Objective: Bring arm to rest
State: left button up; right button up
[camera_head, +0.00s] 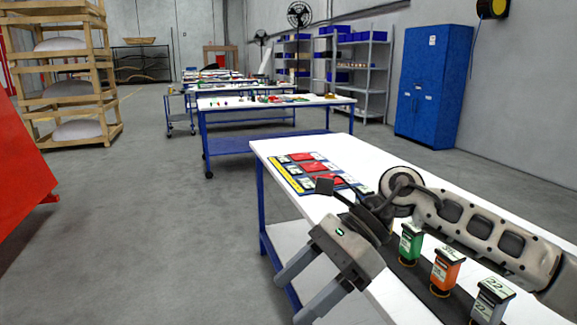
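My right arm (480,228) comes in from the right over the white table (375,165). My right gripper (290,298) hangs at the table's left front edge and points down to the lower left. Its two fingers are apart with nothing between them. My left gripper is not in view.
A green (411,243), an orange (446,271) and a grey labelled block (490,300) stand in a row on a dark strip (408,277), close to my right wrist. A colourful mat (291,177) lies at the table's far left. Open floor (150,235) is to the left.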

jog(key=s+a+m+y+b, duration=0.2)
jog(key=s+a+m+y, duration=0.2)
jog(key=a+m+y, duration=0.45)
jog(key=w+d+f+m+t+h+b, duration=0.1)
jog(key=w+d+f+m+t+h, duration=0.15)
jog(key=d+f+m+t, duration=0.75)
jog(key=w+d+f+m+t+h+b, duration=0.15)
jog(key=f+m+t+h, duration=0.25)
jog(key=m+t, duration=1.35)
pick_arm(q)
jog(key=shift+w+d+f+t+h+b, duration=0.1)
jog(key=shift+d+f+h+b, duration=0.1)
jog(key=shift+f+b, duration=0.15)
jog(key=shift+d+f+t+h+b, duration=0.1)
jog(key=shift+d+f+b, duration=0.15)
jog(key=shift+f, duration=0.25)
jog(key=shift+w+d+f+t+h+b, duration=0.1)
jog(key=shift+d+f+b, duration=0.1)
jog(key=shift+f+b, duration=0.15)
pick_arm(e)
jog(key=s+d+f+m+g+h, duration=0.4)
jog(key=s+f+m+g, duration=0.2)
jog(key=f+m, duration=0.3)
jog(key=s+d+f+m+g+h, duration=0.4)
jog(key=s+d+f+m+g, duration=0.1)
jog(key=f+m, duration=0.4)
notch_tip(320, 180, down, 2)
jog(key=shift+s+f+m+g, duration=0.2)
jog(key=shift+s+m+g, duration=0.1)
jog(key=shift+s+g, duration=0.4)
